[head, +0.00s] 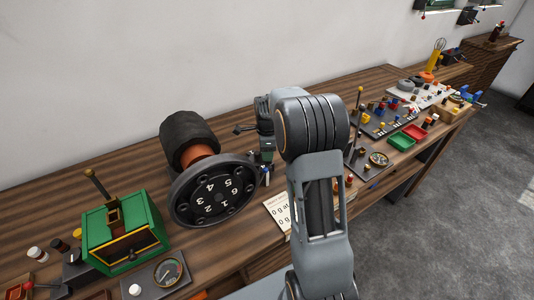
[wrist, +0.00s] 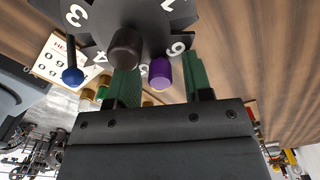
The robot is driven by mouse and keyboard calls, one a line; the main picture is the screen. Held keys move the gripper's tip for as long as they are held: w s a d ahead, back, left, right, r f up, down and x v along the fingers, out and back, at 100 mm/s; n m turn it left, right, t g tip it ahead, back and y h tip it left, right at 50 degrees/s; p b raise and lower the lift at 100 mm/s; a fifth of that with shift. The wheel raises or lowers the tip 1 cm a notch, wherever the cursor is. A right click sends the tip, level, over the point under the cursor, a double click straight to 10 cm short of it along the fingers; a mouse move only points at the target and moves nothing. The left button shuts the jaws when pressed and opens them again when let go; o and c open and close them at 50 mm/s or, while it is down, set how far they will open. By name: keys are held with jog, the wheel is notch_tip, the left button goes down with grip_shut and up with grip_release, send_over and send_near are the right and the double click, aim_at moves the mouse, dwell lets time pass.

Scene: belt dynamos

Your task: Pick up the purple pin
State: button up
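The purple pin (wrist: 160,73) shows in the wrist view as a short rounded peg beside the dark numbered dial. My gripper (wrist: 161,66) is open, its two green fingers on either side of the pin. A gap shows between the pin and each finger, so it is not clamped. A dark brown knob (wrist: 124,48) sits next to the left finger. In the head view my gripper (head: 266,158) is partly hidden by my arm, just right of the dial (head: 212,190). I cannot make out the purple pin there.
A blue-headed pin (wrist: 72,75) and a printed card (wrist: 54,62) lie left of the fingers. On the wooden bench, a green box (head: 125,232) with a lever stands left of the dial. Green (head: 401,141) and red (head: 415,131) trays lie to the right.

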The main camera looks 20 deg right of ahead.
grip_shut()
jog(key=shift+r, duration=0.15)
dwell(0.4)
jog(key=shift+r, duration=0.65)
jog(key=s+d+r+b, duration=0.3)
jog(key=s+d+r, duration=0.2)
jog(key=s+r, duration=0.6)
jog(key=shift+s+r, duration=0.25)
jog(key=shift+s, duration=0.8)
jog(key=shift+w+r+p, duration=0.1)
jog(key=shift+p, duration=0.3)
